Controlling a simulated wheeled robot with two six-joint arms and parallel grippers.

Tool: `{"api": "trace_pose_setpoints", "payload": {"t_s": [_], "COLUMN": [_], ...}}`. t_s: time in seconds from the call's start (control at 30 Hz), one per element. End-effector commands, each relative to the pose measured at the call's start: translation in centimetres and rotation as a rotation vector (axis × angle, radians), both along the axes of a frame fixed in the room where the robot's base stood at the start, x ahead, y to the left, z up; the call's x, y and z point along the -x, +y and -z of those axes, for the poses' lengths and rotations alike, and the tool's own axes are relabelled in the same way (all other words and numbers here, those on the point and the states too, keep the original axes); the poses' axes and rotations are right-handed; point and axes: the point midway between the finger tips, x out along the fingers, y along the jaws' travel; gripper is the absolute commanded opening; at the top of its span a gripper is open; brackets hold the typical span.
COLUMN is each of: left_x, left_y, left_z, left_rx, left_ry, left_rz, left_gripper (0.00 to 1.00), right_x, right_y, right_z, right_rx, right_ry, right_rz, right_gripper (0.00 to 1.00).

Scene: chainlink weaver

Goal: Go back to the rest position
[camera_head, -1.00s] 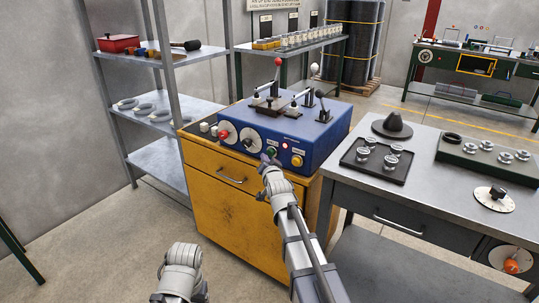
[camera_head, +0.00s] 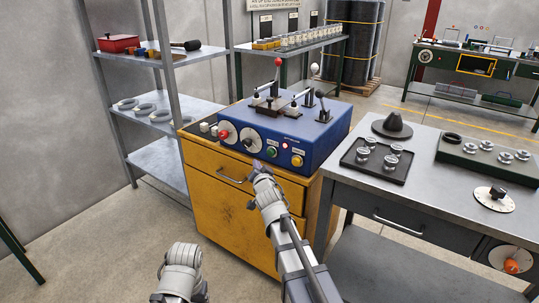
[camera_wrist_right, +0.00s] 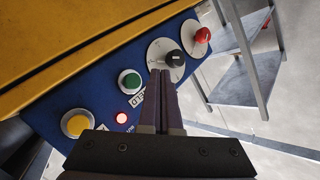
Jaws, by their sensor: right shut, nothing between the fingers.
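My right gripper (camera_head: 258,166) is in front of the blue control box, just below its front panel in the head view. Its fingers are together and empty, and they also show closed in the right wrist view (camera_wrist_right: 164,82). The blue control box (camera_head: 318,146) sits on the yellow cabinet (camera_head: 205,168). Its panel has a red knob, a black dial, a green button (camera_head: 271,152) and a yellow button (camera_head: 296,160).
A grey workbench (camera_head: 448,198) with a black tray (camera_head: 354,168) and a green box (camera_head: 466,158) stands to the right. A metal shelf (camera_head: 158,158) stands at the left. Open floor (camera_head: 110,235) lies at the lower left.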

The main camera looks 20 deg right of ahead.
Motion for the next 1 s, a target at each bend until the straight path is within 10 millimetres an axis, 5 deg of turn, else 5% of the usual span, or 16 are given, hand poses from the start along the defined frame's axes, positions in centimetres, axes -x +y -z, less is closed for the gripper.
{"api": "trace_pose_setpoints", "payload": {"t_s": [0.37, 0.53, 0.67, 1.0], "left_x": [0.0, 0.0, 0.0, 0.0], "left_y": [0.0, 0.0, 0.0, 0.0], "left_z": [-0.4, -4.3, -8.7, -17.9], "left_rx": [0.0, 0.0, 0.0, 0.0], "left_ry": [0.0, 0.0, 0.0, 0.0], "left_rz": [0.0, 0.0, 0.0, -0.001], "left_gripper": [0.76, 0.76, 0.76, 0.76], "right_x": [0.2, 2.8, 7.8, 26.1], "right_y": [0.2, 2.6, 6.2, 14.1], "right_z": [-0.2, -0.2, 0.7, 0.2], "right_rx": [0.006, 0.095, 0.233, 0.577], "right_ry": [0.013, 0.208, 0.498, 1.197], "right_rz": [0.001, -0.009, -0.078, -0.55], "right_gripper": [0.0, 0.0, 0.0, 0.0]}}
